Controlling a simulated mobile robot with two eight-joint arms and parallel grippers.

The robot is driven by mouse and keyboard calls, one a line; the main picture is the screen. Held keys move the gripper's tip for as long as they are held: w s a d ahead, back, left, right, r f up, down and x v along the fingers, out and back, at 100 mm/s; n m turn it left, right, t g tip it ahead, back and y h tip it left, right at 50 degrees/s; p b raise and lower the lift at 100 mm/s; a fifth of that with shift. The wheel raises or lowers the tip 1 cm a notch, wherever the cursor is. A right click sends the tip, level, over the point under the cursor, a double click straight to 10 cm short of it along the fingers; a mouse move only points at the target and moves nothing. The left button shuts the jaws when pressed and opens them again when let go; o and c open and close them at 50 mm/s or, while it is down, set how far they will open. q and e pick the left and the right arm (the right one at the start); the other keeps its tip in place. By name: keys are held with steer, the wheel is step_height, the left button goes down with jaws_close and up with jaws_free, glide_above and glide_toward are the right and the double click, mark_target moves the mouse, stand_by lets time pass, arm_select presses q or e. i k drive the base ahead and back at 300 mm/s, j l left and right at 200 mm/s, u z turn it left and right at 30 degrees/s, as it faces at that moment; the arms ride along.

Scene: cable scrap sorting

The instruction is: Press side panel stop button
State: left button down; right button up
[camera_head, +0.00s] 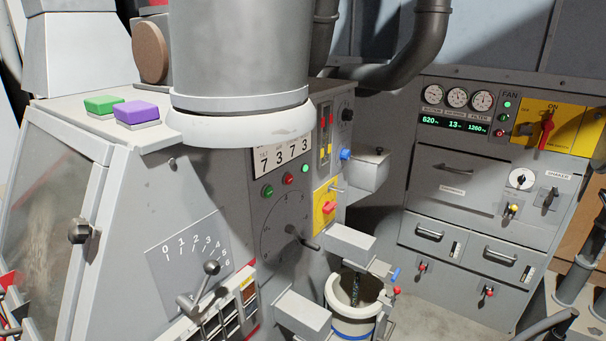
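The grey machine's side panel (258,222) faces right, below a counter reading 7373. It carries a small red button (288,179) between a green button (267,191) on its left and a green light or button (304,168) on its right. Any label marking a stop button is too small to read. Neither of my grippers can be made out in the head view.
A large grey cylinder (240,50) stands above the panel. Green (103,104) and purple (137,112) blocks sit on the machine's top. A lever (205,280) and grey ledges (303,312) stick out below. A cabinet (470,200) with gauges and drawers stands at the right.

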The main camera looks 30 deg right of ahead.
mark_target(289, 178)
steer(key=l, duration=0.55)
steer(key=i+l, duration=0.15)
steer(key=l, duration=1)
steer(key=i, duration=0.05)
